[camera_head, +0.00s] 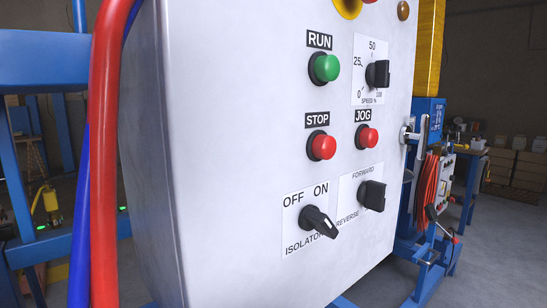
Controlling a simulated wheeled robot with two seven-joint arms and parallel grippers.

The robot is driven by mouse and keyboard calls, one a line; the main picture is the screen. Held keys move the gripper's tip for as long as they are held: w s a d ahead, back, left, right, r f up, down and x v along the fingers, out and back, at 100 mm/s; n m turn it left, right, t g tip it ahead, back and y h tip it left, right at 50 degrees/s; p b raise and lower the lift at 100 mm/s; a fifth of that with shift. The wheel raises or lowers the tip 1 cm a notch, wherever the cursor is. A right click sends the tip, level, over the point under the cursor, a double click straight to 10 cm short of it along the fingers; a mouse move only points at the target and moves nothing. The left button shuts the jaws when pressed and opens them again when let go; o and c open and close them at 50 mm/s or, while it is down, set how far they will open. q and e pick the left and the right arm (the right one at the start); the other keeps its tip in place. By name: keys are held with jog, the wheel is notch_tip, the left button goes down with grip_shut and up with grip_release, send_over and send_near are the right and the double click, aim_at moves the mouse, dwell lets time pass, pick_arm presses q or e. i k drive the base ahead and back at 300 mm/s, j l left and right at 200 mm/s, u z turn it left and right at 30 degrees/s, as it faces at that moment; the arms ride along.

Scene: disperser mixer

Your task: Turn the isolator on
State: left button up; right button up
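The isolator switch (319,222) is a black rotary knob on a white label plate at the lower part of the panel front. The words OFF and ON stand above it and ISOLATOR below it. Its handle lies slanted, from upper left near OFF to lower right. I cannot tell for certain which end is the pointer. The knob is unobstructed. It is on the pale grey control box (230,120). Neither of my grippers is in view.
Near the isolator are the forward/reverse knob (372,195), red STOP button (321,146), red JOG button (367,137), green RUN button (325,68) and speed knob (378,74). A thick red hose (104,170) runs down the left. The space before the panel is clear.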

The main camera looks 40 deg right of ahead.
aim_at(310, 218)
jog(key=z, duration=1.45)
